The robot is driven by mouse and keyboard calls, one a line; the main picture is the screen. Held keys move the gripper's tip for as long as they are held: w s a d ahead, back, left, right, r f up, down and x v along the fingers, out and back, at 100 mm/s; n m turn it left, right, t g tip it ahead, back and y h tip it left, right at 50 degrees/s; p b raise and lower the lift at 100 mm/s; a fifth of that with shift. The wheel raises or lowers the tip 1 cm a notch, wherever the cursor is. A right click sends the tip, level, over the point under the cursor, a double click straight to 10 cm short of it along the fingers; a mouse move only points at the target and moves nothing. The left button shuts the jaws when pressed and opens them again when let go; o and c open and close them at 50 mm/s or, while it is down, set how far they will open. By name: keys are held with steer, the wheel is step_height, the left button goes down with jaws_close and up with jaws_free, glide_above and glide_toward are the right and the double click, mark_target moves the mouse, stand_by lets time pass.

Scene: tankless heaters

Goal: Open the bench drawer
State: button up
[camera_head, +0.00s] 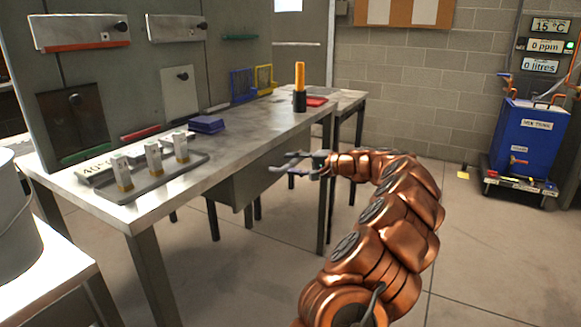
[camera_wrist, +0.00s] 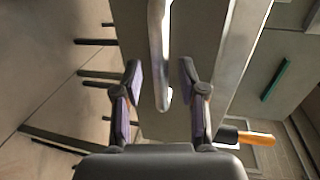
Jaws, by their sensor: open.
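The grey bench drawer (camera_head: 240,187) hangs under the workbench top (camera_head: 225,158) and looks shut. My gripper (camera_head: 285,165) is in front of it, at the end of my copper arm, with its fingers pointing toward the bench. In the wrist view the drawer front (camera_wrist: 188,25) fills the middle. Its pale bar handle (camera_wrist: 160,45) runs lengthwise in the picture, between the lines of my two open fingers (camera_wrist: 160,75). The fingers are apart and nothing is gripped. I cannot tell whether the fingertips reach around the bar. In the head view I cannot make out the handle.
An orange-handled tool (camera_head: 300,78) stands upright on the bench near its far end. A tray with vials (camera_head: 153,162) sits at the near end. Stools stand under the bench. Floor to the right (camera_head: 480,240) is clear up to a blue cart (camera_head: 530,140).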

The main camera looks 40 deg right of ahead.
steer(key=shift+w+a+f, duration=0.1)
steer(key=shift+w+a, duration=0.1)
steer(key=shift+w, duration=0.35)
jaws_close()
stand_by(0.4)
